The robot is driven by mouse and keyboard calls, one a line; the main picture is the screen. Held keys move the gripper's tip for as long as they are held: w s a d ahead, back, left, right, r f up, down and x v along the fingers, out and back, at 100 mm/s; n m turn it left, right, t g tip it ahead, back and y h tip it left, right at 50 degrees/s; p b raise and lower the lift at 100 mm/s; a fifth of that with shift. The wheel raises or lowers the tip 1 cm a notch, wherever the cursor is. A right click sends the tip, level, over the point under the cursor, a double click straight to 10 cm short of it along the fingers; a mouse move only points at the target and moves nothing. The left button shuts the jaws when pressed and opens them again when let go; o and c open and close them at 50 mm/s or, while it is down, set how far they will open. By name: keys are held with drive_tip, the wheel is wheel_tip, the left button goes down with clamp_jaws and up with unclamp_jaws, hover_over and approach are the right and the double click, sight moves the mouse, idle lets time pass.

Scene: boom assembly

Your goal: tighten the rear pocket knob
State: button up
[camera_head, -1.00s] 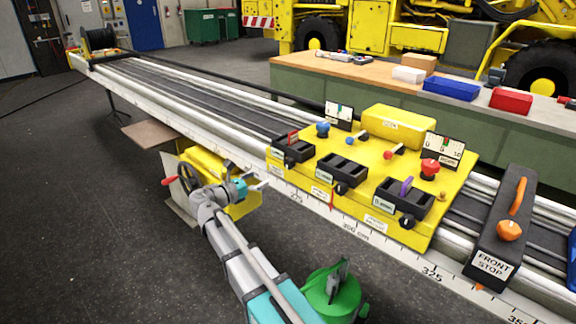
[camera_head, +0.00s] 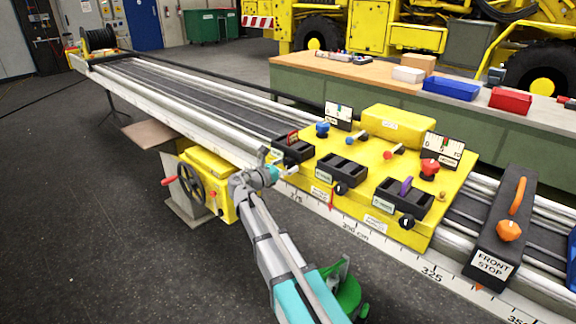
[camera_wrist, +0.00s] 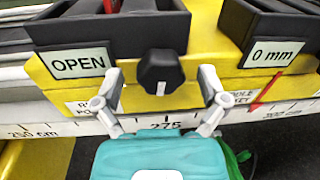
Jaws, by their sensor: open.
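The rear pocket knob (camera_wrist: 160,72) is black and lobed with a white mark pointing down. It sits on the front of the black rear pocket (camera_wrist: 113,32), right of the OPEN label (camera_wrist: 79,62). In the head view the rear pocket (camera_head: 292,148) is at the left end of the yellow carriage, and my gripper hides the knob. My gripper (camera_head: 287,171) is open in front of it. In the wrist view its two fingers stand left and right of the knob, with a visible gap on each side. I cannot tell how deep the fingertips reach.
The middle pocket (camera_head: 342,170) with a 0 mm label (camera_wrist: 272,54) stands to the right. A red pointer (camera_wrist: 266,91) is near the scale rail below. A handwheel (camera_head: 191,184) on a yellow box is left of my arm. The floor in front is free.

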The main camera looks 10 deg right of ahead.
drive_tip(key=shift+w+d, duration=0.1)
drive_tip(key=shift+d, duration=0.1)
drive_tip(key=c, duration=1.1)
drive_tip(key=shift+c, duration=0.2)
